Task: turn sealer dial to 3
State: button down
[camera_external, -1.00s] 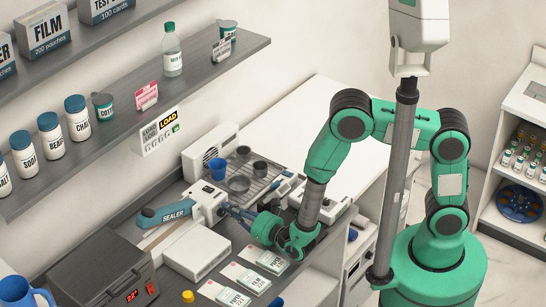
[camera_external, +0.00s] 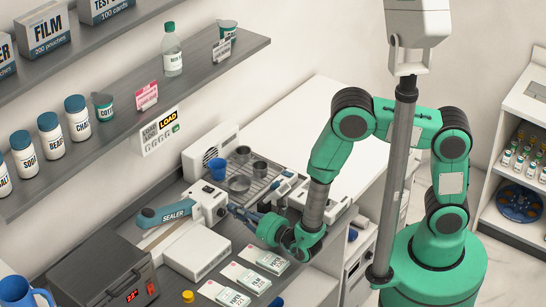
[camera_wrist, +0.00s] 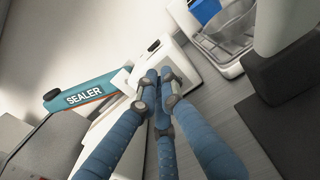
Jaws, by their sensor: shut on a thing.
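The sealer (camera_external: 165,214) stands on the counter, with a teal lever arm and a white head (camera_external: 206,200). In the wrist view its teal arm (camera_wrist: 85,94) reads "SEALER". A small dark dial (camera_external: 221,212) shows on the head's right-hand face. My gripper (camera_external: 230,208) reaches to this face from the right. In the wrist view its blue fingers (camera_wrist: 157,78) come together at the white head and are shut on the dial, which they mostly hide. The dial's number marks are too small to read. A black knob (camera_wrist: 154,46) shows just beyond the fingertips.
A rack tray with cups (camera_external: 240,180) stands behind the sealer. Labelled pouch cards (camera_external: 253,283) lie in front of my gripper. A dark box with a red display (camera_external: 105,275) is at front left. A shelf with jars (camera_external: 50,135) hangs above.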

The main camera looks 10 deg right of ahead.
jog(key=shift+v, duration=2)
